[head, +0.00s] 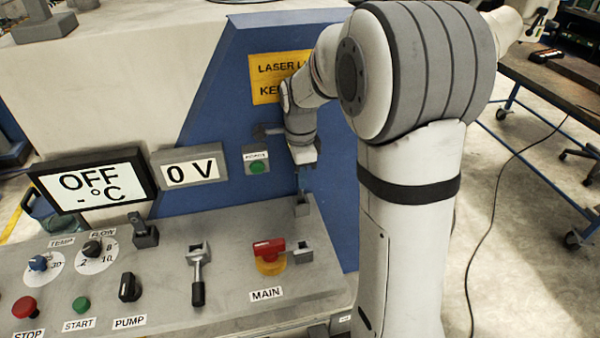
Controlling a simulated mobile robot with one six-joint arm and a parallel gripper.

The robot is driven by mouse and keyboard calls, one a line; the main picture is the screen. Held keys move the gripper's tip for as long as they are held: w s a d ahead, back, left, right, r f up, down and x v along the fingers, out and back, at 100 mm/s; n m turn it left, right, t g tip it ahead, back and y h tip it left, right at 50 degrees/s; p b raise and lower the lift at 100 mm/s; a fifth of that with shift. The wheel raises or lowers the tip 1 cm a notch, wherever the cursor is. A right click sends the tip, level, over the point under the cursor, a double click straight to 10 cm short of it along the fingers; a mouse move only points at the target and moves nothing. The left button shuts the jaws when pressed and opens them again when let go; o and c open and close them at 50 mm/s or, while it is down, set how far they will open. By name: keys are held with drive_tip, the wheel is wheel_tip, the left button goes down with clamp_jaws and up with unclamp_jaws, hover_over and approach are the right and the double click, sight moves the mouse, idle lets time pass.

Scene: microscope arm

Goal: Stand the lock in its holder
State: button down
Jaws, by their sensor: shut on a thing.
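My gripper (304,166) points down in front of the blue panel, at the right end of the grey console. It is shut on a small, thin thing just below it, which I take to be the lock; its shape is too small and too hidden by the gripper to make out. A small grey block (302,206) stands on the console right under the gripper and may be the holder. I cannot tell whether the held thing touches this block.
The red MAIN switch (268,247) on its yellow base is just left below the gripper. A black-handled lever (198,290) and the PUMP knob (129,288) are farther left. A green-button box (257,162) and a grey bar (267,131) on the blue panel are close beside my wrist.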

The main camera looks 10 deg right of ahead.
drive_tip(key=shift+f+b, duration=1.75)
drive_tip(key=shift+f, duration=0.75)
drive_tip(key=c, duration=1.2)
unclamp_jaws()
drive_tip(key=shift+o, duration=0.2)
drive_tip(key=shift+r, duration=0.15)
wheel_tip(320, 180, up, 8)
drive_tip(key=shift+f, duration=0.15)
drive_tip(key=shift+s+n, duration=0.3)
drive_tip(key=shift+s, duration=0.05)
drive_tip(key=s+n+t, duration=0.2)
drive_tip(key=s+n, duration=1.5)
drive_tip(key=s, duration=0.3)
drive_tip(key=shift+s+d+f+t, duration=0.3)
drive_tip(key=shift+d+f+t, duration=0.1)
